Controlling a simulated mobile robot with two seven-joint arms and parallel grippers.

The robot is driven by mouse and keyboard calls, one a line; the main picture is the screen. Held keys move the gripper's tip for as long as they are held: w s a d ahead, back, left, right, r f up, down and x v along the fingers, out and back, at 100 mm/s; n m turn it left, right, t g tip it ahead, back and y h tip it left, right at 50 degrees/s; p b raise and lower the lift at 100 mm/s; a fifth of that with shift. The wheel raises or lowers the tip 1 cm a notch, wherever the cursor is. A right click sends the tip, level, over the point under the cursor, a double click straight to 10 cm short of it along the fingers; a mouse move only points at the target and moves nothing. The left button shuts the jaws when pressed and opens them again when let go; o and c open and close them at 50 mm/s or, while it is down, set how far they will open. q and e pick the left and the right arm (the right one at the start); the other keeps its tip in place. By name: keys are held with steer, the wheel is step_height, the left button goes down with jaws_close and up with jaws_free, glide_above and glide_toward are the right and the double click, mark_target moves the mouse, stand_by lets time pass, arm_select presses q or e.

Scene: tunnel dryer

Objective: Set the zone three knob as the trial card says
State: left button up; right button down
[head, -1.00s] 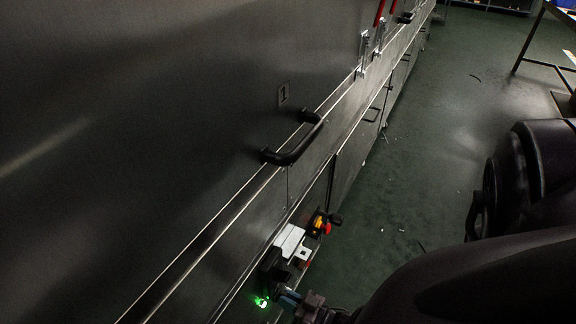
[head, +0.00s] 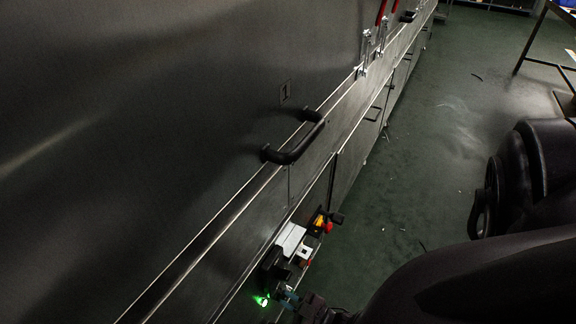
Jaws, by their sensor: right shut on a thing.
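A small control panel sits low on the steel dryer side, with a white plate (head: 290,238), a smaller white tag (head: 304,253), a yellow and red part (head: 322,224) and a green lamp (head: 261,301). My right gripper (head: 284,296) is at the near end of this panel, beside the green lamp. It is shut on a small knob there, mostly hidden by the fingers and dark. I cannot read which zone the knob belongs to. No writing is legible on the white plate or the tag. My left gripper is out of view.
Dark green floor (head: 440,150) lies open to the right. A table frame (head: 530,42) stands at the top right.

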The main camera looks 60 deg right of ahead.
stand_by(0.4)
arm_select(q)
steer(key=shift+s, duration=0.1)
arm_select(e)
steer(key=c, duration=1.1)
jaws_free()
steer(key=shift+c, duration=0.2)
steer(key=shift+s, duration=0.6)
arm_select(q)
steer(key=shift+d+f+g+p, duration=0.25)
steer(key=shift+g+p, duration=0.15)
steer(key=shift+p, duration=0.25)
arm_select(e)
steer(key=s, duration=0.9)
steer(key=shift+s+d, duration=0.35)
steer(key=shift+d, duration=0.05)
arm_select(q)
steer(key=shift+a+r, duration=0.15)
